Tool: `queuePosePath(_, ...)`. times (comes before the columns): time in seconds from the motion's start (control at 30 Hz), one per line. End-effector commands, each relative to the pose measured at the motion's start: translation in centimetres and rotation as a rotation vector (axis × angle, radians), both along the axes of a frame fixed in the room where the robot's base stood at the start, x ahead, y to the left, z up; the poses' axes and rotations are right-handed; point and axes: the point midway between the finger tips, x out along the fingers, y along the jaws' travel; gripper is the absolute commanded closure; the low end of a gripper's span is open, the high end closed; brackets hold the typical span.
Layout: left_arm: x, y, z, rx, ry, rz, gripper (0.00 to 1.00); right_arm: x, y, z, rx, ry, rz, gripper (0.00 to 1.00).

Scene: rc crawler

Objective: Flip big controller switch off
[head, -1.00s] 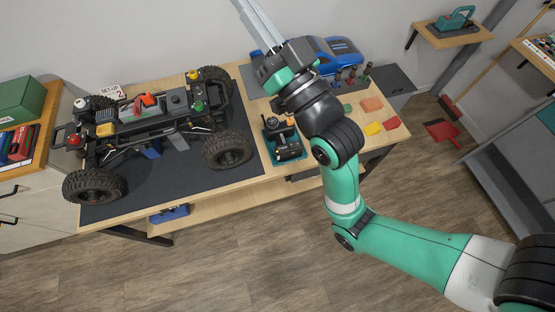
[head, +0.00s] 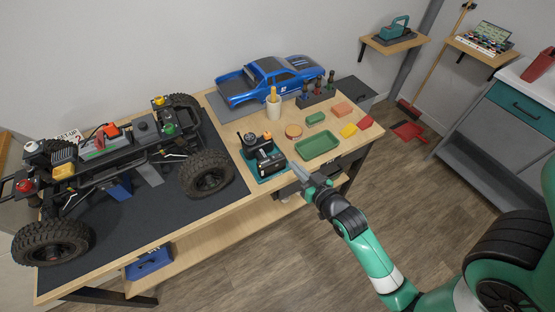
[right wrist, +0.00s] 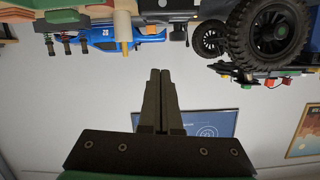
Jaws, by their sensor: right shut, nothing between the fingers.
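The big controller (head: 267,158) is a black unit with a round knob or wheel on top. It stands in a teal tray on the workbench, right of the dark mat. Its switch is too small to make out. My right gripper (head: 296,168) is shut and empty, close to the right of the controller at the bench's front edge; I cannot tell whether they touch. In the right wrist view my right gripper (right wrist: 160,75) shows its two fingers together, with nothing between them. A dark part of the controller may show at the top of that view. My left gripper is not in view.
The crawler chassis (head: 105,150) with big tyres fills the left of the bench.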

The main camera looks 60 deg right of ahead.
Motion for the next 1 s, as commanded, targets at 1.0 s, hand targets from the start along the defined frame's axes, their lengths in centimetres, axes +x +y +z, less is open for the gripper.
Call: queuePosePath(1.0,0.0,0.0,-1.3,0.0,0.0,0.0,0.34,8.3,-5.2,-6.3,0.0,-0.001,0.002,1.0)
